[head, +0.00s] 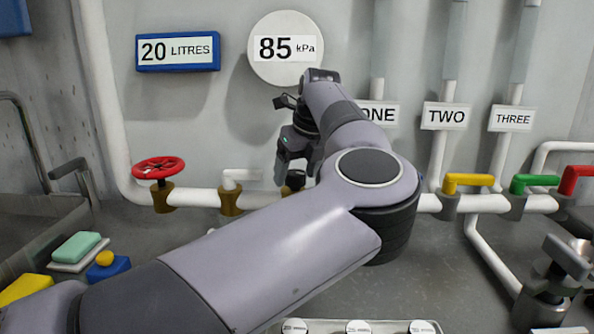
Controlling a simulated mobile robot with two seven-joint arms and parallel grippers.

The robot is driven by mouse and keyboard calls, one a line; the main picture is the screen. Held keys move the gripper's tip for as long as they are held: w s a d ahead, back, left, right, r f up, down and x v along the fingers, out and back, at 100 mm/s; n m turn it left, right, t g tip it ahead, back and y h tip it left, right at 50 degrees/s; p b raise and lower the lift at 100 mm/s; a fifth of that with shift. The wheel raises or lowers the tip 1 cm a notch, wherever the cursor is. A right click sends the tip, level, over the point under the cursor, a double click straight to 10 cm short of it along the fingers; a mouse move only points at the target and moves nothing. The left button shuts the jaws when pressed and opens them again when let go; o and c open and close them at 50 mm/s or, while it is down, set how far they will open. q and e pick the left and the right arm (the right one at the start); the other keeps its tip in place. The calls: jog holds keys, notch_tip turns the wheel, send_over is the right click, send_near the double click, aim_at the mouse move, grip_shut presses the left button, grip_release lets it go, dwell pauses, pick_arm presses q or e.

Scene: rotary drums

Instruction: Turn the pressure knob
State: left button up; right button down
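My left arm reaches across the middle of the head view, and its gripper (296,174) points down at the pipe below the 85 kPa dial. Its fingers look parted, with a pale gap between them. A dark knob on a brown fitting (294,184), likely the pressure knob, shows just below and between the fingertips. The gripper partly hides it, and I cannot tell whether they touch. The round white dial (285,48) reads 85 kPa.
A red handwheel (158,168) and a white lever valve (232,186) stand left on the pipe. Yellow (468,180), green (533,182) and red (575,178) handles are at the right. A blue 20 LITRES sign (178,51) hangs upper left. A sink (40,235) is left.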

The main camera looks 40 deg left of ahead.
pick_arm(q)
jog(key=v, duration=0.7)
jog(key=shift+d, duration=0.1)
dwell(0.6)
